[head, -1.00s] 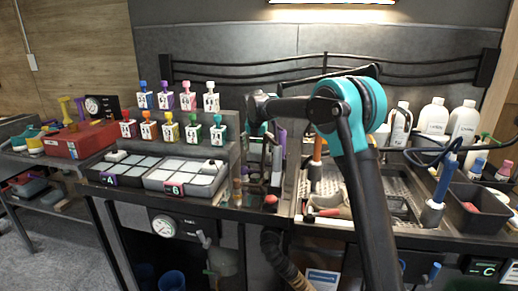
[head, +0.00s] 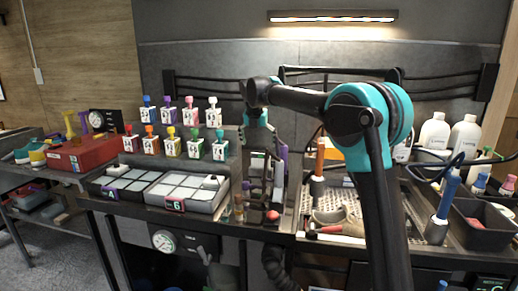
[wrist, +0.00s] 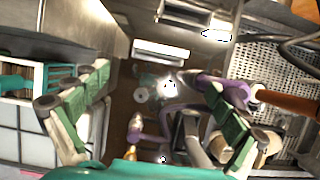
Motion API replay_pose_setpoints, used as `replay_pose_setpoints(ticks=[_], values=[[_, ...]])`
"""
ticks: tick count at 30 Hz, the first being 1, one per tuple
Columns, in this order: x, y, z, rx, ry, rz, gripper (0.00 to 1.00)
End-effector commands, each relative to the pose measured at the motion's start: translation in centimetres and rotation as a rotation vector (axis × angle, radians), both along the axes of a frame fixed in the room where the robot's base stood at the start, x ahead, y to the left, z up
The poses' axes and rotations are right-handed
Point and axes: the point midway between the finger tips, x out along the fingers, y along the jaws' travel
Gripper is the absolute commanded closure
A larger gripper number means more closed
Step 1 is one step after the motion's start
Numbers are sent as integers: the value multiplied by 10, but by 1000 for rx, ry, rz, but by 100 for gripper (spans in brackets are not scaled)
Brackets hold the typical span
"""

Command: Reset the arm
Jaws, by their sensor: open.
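My gripper hangs down at the end of my teal and black arm, over the middle of the bench in the head view (head: 262,185). In the wrist view my gripper (wrist: 155,135) shows two green-padded fingers spread wide apart. Nothing is held between them. Below and between the fingers is a cluster of small tools and bottles, partly blurred. In the head view the gripper's lower part overlaps items in the bench's middle section, so its fingertips are hard to make out.
Left of the gripper are two compartment trays (head: 150,203) and tiered rows of small colored bottles (head: 170,143). Right are a perforated metal sink tray (head: 342,205), an orange-handled tool (head: 319,160), white bottles (head: 463,136) and a black bin (head: 490,236). A red box (head: 85,153) sits far left.

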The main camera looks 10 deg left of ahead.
Motion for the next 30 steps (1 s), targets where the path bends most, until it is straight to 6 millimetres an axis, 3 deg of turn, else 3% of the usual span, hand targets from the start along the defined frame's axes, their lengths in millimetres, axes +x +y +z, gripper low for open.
replay_pose_setpoints(ticks=[10,14,20,30], values=[[-2,0,0,5,2,-6,3],[-19,3,-2,68,22,-88,3],[-93,10,-17,309,136,-450,3],[-243,13,-49,640,474,-1217,3]])
